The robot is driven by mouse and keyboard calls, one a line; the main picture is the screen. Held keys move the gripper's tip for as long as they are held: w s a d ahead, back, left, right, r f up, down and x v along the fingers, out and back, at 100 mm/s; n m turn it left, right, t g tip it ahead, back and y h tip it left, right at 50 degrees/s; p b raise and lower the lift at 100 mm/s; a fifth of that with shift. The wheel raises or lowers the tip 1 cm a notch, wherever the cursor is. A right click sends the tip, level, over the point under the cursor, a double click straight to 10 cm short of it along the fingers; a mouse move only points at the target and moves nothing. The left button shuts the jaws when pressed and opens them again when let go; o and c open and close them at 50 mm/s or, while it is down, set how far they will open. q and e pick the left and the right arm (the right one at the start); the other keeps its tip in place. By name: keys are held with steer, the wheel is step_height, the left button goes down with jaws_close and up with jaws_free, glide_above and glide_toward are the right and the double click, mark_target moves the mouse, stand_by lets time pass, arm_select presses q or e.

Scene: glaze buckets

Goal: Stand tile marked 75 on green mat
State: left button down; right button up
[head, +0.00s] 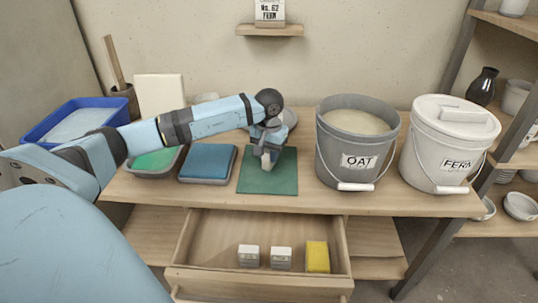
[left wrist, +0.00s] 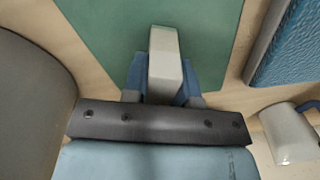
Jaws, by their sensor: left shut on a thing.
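The green mat (head: 268,180) lies flat on the bench, left of the OAT bucket. My left gripper (head: 265,150) is shut on a small pale tile (head: 266,160) over the mat. In the left wrist view the tile (left wrist: 165,60) is held between both fingers, with the mat (left wrist: 110,30) behind it. The tile looks upright in the grip; I cannot tell whether its lower edge touches the mat. No number shows on it. Two pale tiles, left (head: 249,256) and right (head: 281,258), stand in the open drawer; their marks are too small to read. My right gripper is not in view.
The grey OAT bucket (head: 332,160) stands right of the mat, the white FERN bucket (head: 430,150) beyond it. A blue pad (head: 208,160) lies left of the mat. The open drawer (head: 210,240) also holds a yellow block (head: 318,257).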

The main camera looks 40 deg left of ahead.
arm_select(q)
steer(key=shift+r, duration=0.1)
steer(key=c, duration=0.9)
jaws_free()
